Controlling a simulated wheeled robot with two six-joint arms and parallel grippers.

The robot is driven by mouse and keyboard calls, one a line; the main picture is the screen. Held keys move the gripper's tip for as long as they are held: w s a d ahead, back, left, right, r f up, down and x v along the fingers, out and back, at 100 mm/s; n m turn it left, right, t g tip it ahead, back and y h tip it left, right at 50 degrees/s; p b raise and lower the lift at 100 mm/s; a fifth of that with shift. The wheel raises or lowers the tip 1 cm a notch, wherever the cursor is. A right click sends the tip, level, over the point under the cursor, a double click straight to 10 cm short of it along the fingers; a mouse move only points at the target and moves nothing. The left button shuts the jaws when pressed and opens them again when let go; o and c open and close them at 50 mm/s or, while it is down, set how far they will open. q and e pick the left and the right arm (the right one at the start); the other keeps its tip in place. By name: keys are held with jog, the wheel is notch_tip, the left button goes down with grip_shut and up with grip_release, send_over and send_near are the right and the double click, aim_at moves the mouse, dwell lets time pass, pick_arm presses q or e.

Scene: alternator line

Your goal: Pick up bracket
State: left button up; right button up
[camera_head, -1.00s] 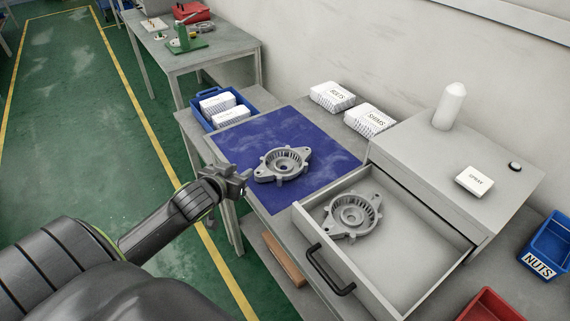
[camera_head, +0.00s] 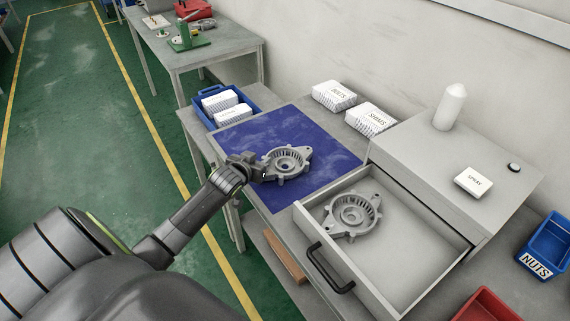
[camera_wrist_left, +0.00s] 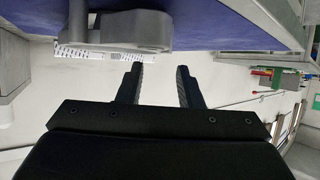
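One grey metal bracket (camera_head: 287,161) with a round ribbed centre and side lugs lies on the blue mat (camera_head: 330,137). A second, similar bracket (camera_head: 353,214) lies in the open drawer (camera_head: 420,262). My left gripper (camera_head: 258,170) is at the left lug of the bracket on the mat and covers part of it. In the left wrist view, its two fingers (camera_wrist_left: 160,70) are apart with nothing between them. The bracket's edge (camera_wrist_left: 115,30) shows at the upper left there, beyond the fingertips. Whether they touch it is unclear. My right gripper is not in view.
A blue bin (camera_head: 222,122) with white boxes stands behind the mat. White boxes (camera_head: 334,95) lie along the wall. The drawer's black handle (camera_head: 328,270) juts out at the front. A cabinet (camera_head: 420,140) carries a white bottle (camera_head: 450,106).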

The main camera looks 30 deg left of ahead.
aim_at(285, 164)
pick_arm(q)
jog(key=shift+p+x, duration=0.4)
jog(key=shift+x, duration=1.85)
jog(key=shift+s+d+f, duration=0.1)
jog(key=shift+f, duration=0.05)
grip_shut()
jog(key=shift+s+f, duration=0.2)
jog(key=shift+f, duration=0.05)
jog(key=shift+r, duration=0.15)
